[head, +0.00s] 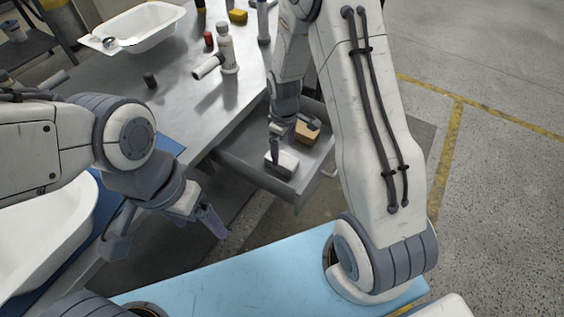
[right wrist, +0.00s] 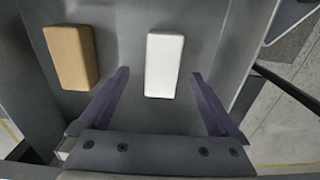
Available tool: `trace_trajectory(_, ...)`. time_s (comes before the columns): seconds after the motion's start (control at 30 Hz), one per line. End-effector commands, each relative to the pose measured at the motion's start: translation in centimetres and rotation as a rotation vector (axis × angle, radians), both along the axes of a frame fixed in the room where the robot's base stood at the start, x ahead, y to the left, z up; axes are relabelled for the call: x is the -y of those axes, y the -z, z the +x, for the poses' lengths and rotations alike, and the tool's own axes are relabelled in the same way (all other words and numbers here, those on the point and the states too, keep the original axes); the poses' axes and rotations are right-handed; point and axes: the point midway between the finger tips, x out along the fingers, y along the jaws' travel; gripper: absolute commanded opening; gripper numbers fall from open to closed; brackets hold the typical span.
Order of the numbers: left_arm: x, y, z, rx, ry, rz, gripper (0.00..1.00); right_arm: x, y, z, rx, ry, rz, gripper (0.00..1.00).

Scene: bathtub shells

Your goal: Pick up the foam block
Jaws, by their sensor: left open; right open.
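An open grey drawer (head: 253,172) holds a white block (head: 281,163) and a tan block (head: 306,134). I cannot tell by looks alone which one is the foam block. My right gripper (head: 275,152) is over the drawer, pointing down at the white block. In the right wrist view, the white block (right wrist: 164,66) lies between the lines of the two open fingers (right wrist: 160,76), with nothing gripped. The tan block (right wrist: 71,57) lies left of the left finger. My left gripper (head: 212,222) is open and empty, low beside the bench, away from the drawer.
The metal bench (head: 170,110) carries a white bottle (head: 227,50), a lying white cylinder (head: 208,67), a red can (head: 209,40), a dark cylinder (head: 150,80) and a yellow block (head: 238,16). A white tub shell (head: 145,28) stands at the back left. The drawer walls enclose both blocks.

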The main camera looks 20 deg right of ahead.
Motion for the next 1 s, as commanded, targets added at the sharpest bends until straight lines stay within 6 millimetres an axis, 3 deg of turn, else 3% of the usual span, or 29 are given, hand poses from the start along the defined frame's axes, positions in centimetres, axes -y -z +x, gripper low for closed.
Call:
trace_trajectory(0.3,0.0,0.2,0.0,0.000,0.000,0.000,0.81,-0.1,4.4,-0.5,-0.003,0.000,-0.001,0.97)
trace_trajectory(0.63,0.0,0.2,0.0,0.000,0.000,0.000,0.81,-0.1,5.1,-0.4,0.001,0.001,-0.001,0.97)
trace_trajectory(0.67,0.0,0.2,0.0,0.000,0.000,0.000,0.81,-0.1,5.1,-0.4,0.001,0.001,-0.001,0.94)
trace_trajectory(0.87,0.0,0.2,0.0,0.000,0.000,0.000,0.81,-0.1,5.1,-0.4,0.001,0.001,-0.001,0.17)
trace_trajectory(0.9,0.0,0.2,0.0,0.000,0.000,0.000,0.81,-0.1,5.1,-0.4,0.001,0.001,-0.001,0.10)
trace_trajectory(1.0,0.0,0.2,0.0,0.000,0.000,0.000,0.81,-0.1,5.1,-0.4,0.001,0.001,-0.001,0.10)
